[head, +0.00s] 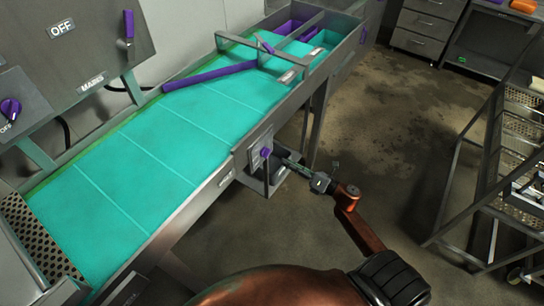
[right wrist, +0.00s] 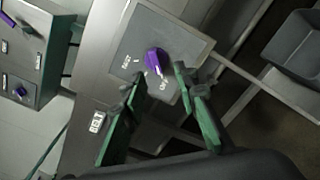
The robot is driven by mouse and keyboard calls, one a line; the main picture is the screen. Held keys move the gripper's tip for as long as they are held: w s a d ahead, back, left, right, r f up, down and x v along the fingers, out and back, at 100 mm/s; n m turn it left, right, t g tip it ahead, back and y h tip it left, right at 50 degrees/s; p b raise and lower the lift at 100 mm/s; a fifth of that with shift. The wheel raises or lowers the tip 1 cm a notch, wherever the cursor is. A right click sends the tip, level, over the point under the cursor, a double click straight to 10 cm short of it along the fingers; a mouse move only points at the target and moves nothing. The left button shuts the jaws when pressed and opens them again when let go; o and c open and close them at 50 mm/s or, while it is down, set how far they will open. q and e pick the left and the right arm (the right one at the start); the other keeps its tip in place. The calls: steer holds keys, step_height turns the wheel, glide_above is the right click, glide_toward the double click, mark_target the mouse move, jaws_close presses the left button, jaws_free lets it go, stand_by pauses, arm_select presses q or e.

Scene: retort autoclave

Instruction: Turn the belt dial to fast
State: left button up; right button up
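The belt dial (head: 266,152) is a purple knob on a grey plate at the side of the turquoise conveyor belt. In the right wrist view the dial (right wrist: 156,59) has a white pointer mark toward the lower-right label. Small white lettering lies around it, too blurred to read surely. A plate that seems to read BELT (right wrist: 97,122) is lower left. My right gripper (head: 285,161) faces the dial from the right. In the wrist view its green fingers (right wrist: 157,82) are apart, with the dial just beyond and between the tips; contact cannot be told. My left gripper is out of view.
The turquoise belt (head: 130,175) runs diagonally, with a purple bar (head: 210,75) across it. A control box with another purple dial (head: 11,108) and a purple lever (head: 129,25) is at upper left. A metal rack cart (head: 480,190) stands right. Floor between is clear.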

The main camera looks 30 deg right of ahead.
mark_target(269, 153)
steer(key=x, duration=0.8)
steer(key=shift+r+n, duration=0.3)
steer(key=shift+r, duration=0.05)
steer(key=shift+s+a, duration=0.1)
steer(key=shift+a, duration=0.05)
steer(key=shift+c, duration=0.7)
jaws_close()
